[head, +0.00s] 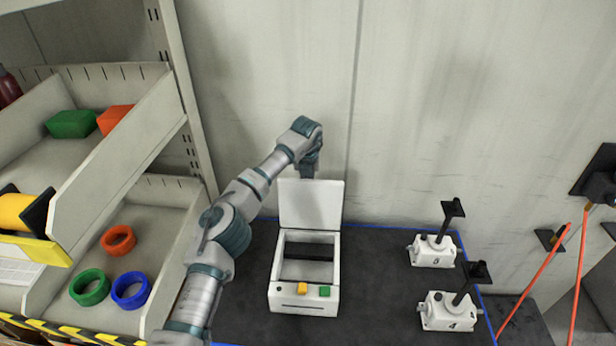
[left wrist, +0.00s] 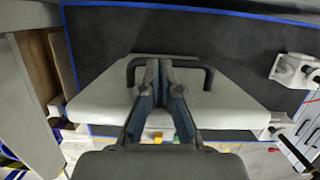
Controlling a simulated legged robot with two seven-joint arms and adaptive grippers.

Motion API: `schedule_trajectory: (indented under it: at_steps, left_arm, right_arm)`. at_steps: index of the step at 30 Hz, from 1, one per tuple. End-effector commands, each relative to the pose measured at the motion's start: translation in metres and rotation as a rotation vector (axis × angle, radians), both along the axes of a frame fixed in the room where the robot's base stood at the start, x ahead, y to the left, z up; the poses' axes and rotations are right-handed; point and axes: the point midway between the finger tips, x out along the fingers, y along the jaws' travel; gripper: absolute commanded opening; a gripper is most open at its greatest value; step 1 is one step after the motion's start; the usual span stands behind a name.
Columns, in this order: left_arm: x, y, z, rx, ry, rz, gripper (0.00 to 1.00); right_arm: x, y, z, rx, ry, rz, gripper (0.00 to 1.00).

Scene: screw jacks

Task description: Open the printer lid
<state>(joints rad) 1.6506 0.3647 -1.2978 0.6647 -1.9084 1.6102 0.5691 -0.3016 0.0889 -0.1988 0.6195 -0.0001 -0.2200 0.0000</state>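The white printer (head: 303,298) stands on the dark table mat, with a yellow and a green button on its front. Its lid (head: 310,203) is raised, standing roughly upright at the back, and the opening with a dark bar inside is exposed. My left gripper (head: 307,172) is at the lid's top edge, partly hidden behind it. In the left wrist view, my left gripper (left wrist: 159,64) has its fingertips close together at the black handle (left wrist: 203,66) on the lid (left wrist: 230,102). The fingers overlap the handle's middle; contact is unclear. My right gripper is not in view.
White screw jacks marked 5 (head: 432,252) and 4 (head: 447,312) stand right of the printer. A shelf with bins (head: 150,200) holding coloured rings and blocks is on the left. The wall is close behind. The mat between printer and jacks is clear.

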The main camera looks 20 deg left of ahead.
Motion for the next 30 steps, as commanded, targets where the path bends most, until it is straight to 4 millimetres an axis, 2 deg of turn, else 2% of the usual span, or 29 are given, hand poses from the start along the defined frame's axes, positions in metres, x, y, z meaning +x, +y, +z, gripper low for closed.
schedule_trajectory:
  at_steps: [1,11,16,27,30]
  left_arm:
    - [-0.001,-0.002,-0.005,-0.001,0.01,-0.004,0.0]
    - [0.0,-0.001,-0.007,0.0,0.013,-0.003,0.0]
    - [-0.002,-0.002,0.002,-0.001,0.011,-0.003,0.0]
    - [-0.021,-0.008,0.083,-0.001,-0.002,-0.003,0.0]
    - [-0.025,-0.01,0.1,0.0,-0.003,-0.003,0.0]
  right_arm:
    - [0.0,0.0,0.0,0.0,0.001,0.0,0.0]
    - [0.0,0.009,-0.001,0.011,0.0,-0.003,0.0]
    - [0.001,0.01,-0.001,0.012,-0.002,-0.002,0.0]
    - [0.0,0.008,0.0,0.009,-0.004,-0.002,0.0]
    - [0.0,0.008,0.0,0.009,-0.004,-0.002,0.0]
